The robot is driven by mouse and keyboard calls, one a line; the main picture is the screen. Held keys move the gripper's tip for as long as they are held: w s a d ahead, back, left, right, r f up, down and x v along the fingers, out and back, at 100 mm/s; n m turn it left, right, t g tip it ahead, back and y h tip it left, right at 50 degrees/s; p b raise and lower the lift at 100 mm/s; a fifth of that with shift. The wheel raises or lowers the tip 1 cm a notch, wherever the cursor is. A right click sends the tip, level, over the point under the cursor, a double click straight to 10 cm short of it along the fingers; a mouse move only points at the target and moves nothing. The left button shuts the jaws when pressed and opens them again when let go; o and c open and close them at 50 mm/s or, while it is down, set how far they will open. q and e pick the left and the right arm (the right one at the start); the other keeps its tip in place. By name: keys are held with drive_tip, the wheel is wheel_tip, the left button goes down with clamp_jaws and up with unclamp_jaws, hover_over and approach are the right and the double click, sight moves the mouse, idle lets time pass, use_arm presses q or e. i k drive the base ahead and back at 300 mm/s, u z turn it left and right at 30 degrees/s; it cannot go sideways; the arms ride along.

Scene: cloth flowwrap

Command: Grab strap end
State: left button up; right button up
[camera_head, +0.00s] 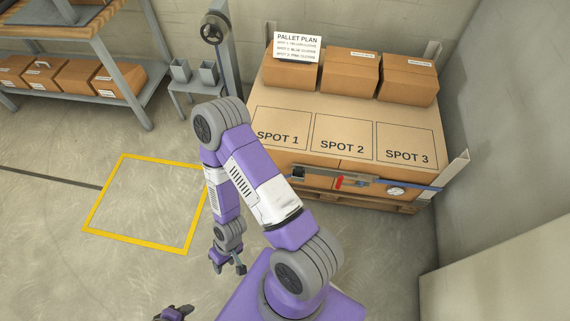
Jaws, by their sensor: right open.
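A blue strap or bar (365,182) runs across the front of the pallet load, below the spot labels. It has a red part (338,183), a round white dial (396,191) and a dark block at its left end (298,172). I cannot tell which part is the loose strap end. My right gripper (229,267) is open and empty, pointing down over bare floor, well left of and nearer than the pallet. Its purple arm hides part of the load's left front. Part of my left gripper (174,314) shows at the bottom edge; its jaws are unclear.
Brown boxes (350,66) and a pallet plan sign (297,46) stand at the back of the load, above SPOT 1, 2 and 3. Corner posts (453,170) stand upright. A reel post (214,32), small table (193,90) and yellow floor square (122,155) lie left.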

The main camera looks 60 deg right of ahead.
sight(298, 172)
drive_tip(key=z, duration=0.8)
drive_tip(key=i, duration=0.9)
drive_tip(key=z, duration=1)
